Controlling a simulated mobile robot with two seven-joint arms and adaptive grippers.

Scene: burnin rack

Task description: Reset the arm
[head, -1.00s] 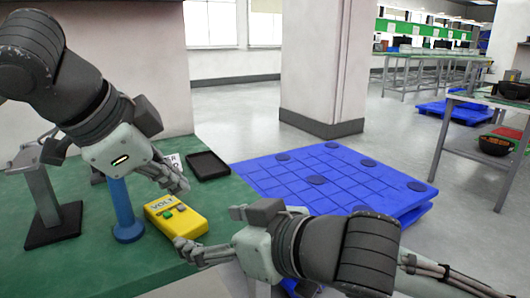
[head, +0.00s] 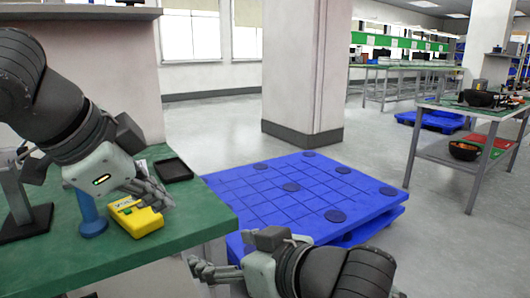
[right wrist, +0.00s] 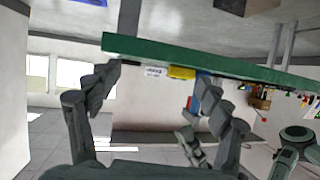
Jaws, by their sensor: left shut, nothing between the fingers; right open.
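My left gripper (head: 150,192) is shut and empty. It hangs over the green bench (head: 180,222), in front of a yellow meter (head: 136,216) marked VOLT, and partly hides it. My right gripper (head: 207,270) is open and empty, off the bench's front right edge and below the bench top. In the right wrist view its fingers (right wrist: 150,98) are spread apart, with the bench's green edge (right wrist: 215,62) beyond them. The yellow meter (right wrist: 182,72) shows small at that edge.
A blue post (head: 91,215), a grey stand (head: 22,205) and a black tray (head: 173,170) are on the bench. A blue pallet (head: 300,192) lies on the floor to the right. Another table (head: 470,112) stands at far right. Floor between is clear.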

